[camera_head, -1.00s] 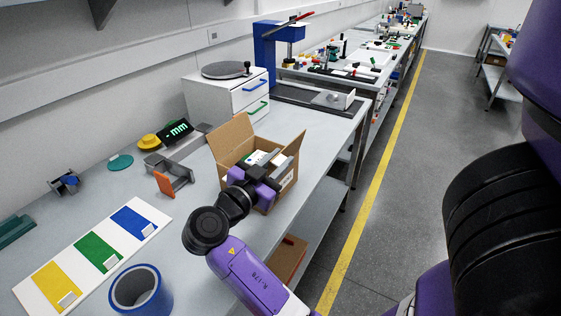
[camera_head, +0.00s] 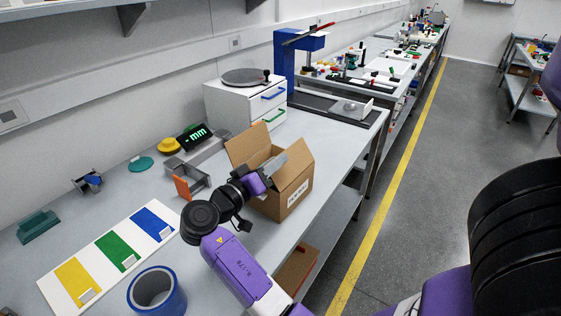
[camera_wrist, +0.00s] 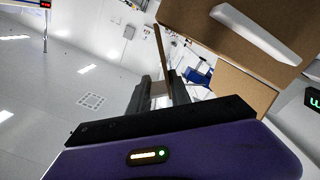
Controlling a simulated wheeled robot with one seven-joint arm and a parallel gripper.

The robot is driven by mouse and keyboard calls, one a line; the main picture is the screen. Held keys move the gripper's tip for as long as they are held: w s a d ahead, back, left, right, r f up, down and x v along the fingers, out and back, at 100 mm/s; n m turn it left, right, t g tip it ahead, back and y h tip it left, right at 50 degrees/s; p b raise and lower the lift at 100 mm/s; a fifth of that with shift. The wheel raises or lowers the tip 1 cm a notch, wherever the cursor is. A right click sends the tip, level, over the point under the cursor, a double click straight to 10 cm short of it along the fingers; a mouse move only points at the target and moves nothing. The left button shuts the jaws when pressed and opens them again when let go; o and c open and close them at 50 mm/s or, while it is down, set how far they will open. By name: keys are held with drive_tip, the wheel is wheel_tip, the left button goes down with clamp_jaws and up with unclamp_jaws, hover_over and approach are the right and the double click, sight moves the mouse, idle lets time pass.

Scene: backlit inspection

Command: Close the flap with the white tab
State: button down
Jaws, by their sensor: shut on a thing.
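An open cardboard box (camera_head: 293,190) stands on the bench with one flap (camera_head: 248,147) raised at its back left. My gripper (camera_head: 276,160) is at the box's top, its grey fingers tilted up to the right. In the wrist view a cardboard panel (camera_wrist: 200,22) with a white tab (camera_wrist: 255,34) fills the upper right. My fingers (camera_wrist: 160,92) are closed around a thin brown cardboard edge (camera_wrist: 160,48), seen nearly edge-on. I cannot tell whether it belongs to the tabbed flap. My gripper and wrist hide part of the box opening.
An orange-faced grey bracket (camera_head: 190,183) and a digital display (camera_head: 194,136) stand left of the box. A white drawer unit (camera_head: 245,102) is behind it. The bench right of the box is clear.

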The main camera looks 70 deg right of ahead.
drive_tip(key=shift+w+d+f+n+p, duration=0.2)
drive_tip(key=shift+w+f+n, duration=0.25)
drive_tip(key=shift+n, duration=0.5)
drive_tip(key=shift+w+d+f+n+p, duration=0.1)
drive_tip(key=shift+w+f+n+p, duration=0.3)
drive_tip(key=shift+n, duration=0.6)
drive_tip(key=shift+w+d+f+n+p, duration=0.15)
drive_tip(key=shift+w+f+n, duration=0.3)
drive_tip(key=shift+n, duration=0.5)
drive_tip(key=c, duration=1.2)
unclamp_jaws()
drive_tip(key=shift+c, duration=0.2)
drive_tip(key=shift+a, duration=0.15)
drive_tip(key=b+v, duration=0.1)
drive_tip(key=v, duration=0.6)
drive_tip(key=shift+w+a+b, duration=0.2)
drive_tip(key=shift+a+b, duration=0.1)
drive_tip(key=shift+b, duration=0.1)
